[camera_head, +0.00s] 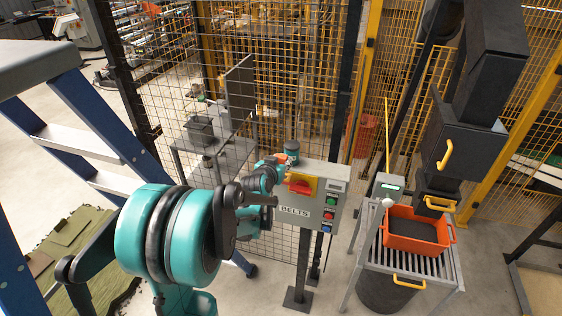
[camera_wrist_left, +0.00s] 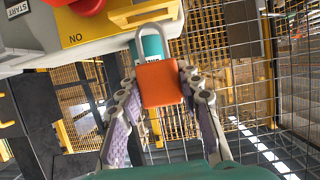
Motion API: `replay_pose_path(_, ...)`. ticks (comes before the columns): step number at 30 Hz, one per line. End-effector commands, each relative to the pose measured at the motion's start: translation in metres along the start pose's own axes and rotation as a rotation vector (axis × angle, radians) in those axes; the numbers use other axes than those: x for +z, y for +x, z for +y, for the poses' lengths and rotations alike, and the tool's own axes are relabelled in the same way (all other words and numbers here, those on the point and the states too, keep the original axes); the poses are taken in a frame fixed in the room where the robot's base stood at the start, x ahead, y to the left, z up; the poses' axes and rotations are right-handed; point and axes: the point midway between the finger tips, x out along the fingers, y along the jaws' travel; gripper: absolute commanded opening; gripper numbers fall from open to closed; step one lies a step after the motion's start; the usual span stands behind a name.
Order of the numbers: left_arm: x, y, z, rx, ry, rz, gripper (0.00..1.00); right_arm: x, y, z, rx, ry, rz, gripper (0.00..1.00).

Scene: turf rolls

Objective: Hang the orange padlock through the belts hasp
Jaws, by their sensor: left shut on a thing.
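The orange padlock (camera_wrist_left: 160,86) is held between the two fingers of my left gripper (camera_wrist_left: 161,80), shut on its body. Its grey shackle (camera_wrist_left: 137,40) points up toward the yellow part (camera_wrist_left: 130,14) of the switch in the left wrist view. Whether the shackle passes through a hole there I cannot tell. In the head view the grey BELTS box (camera_head: 321,207) carries a red handle on a yellow plate (camera_head: 301,184), the hasp area. My left gripper (camera_head: 277,163) is at the box's upper left, with a bit of orange showing. My right gripper is not in view.
The BELTS box stands on a post before a wire mesh fence (camera_head: 270,60). Red and green buttons (camera_head: 329,215) line its right side. A roller stand with an orange crate (camera_head: 415,238) is to the right. A blue stepladder (camera_head: 90,115) is at left.

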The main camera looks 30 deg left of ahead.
Motion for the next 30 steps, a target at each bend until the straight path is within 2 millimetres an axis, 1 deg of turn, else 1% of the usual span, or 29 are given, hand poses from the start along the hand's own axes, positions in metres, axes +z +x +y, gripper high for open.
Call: replay_pose_path(30,0.025,0.010,0.000,0.000,0.000,0.000,0.03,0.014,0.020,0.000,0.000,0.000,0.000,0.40)
